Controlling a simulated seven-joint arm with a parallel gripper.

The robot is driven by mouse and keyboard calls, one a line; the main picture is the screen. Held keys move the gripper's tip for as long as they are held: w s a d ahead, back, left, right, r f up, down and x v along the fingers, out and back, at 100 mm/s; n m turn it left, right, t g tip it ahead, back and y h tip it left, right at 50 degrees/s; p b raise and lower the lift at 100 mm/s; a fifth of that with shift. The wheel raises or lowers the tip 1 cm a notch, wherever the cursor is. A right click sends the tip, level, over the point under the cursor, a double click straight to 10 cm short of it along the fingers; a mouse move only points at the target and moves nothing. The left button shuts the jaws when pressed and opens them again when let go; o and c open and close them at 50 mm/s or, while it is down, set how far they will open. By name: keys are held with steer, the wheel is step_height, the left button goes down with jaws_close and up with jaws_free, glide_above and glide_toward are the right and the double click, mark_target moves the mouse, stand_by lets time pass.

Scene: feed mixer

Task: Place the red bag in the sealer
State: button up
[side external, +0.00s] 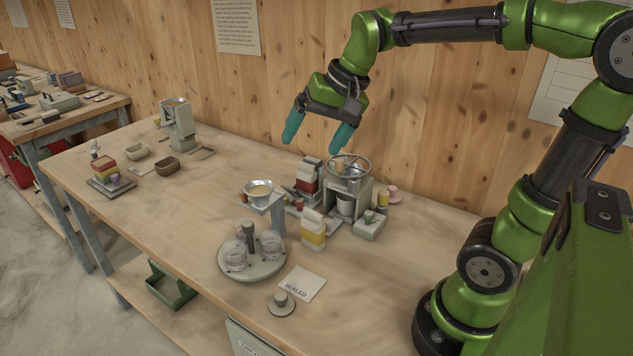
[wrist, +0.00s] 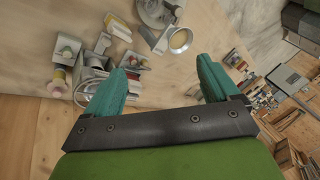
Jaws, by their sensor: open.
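A white bag with a dark red band, the red bag (side external: 307,179), stands upright among grey parts in the middle of the bench, left of the wheel-topped device. In the wrist view the red bag (wrist: 134,64) shows partly, close to the left finger. I cannot tell for sure which device is the sealer; a grey block-like fixture (side external: 298,197) sits around the foot of the red bag. My gripper (side external: 315,138) is open and empty, above and behind the bag, apart from it. In the wrist view my gripper (wrist: 163,72) has clear space between its teal fingers.
A wheel-topped device (side external: 350,170) stands right of the red bag. A yellow-banded bag (side external: 313,231), a funnel on a stand (side external: 260,190), a round carousel with jars (side external: 252,262) and a card reading SEALED (side external: 303,284) are nearer the front.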

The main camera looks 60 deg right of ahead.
steer(key=s+a+f+n+t, duration=0.1)
steer(key=s+a+n, duration=0.1)
steer(key=s, duration=0.2)
steer(key=s+a+f+n+t, duration=0.1)
steer(key=s+a+f+n, duration=0.1)
steer(key=s, duration=0.3)
steer(key=shift+s+a+f+n+y, duration=0.25)
steer(key=shift+a+f+n+y, duration=0.05)
steer(key=shift+a, duration=0.45)
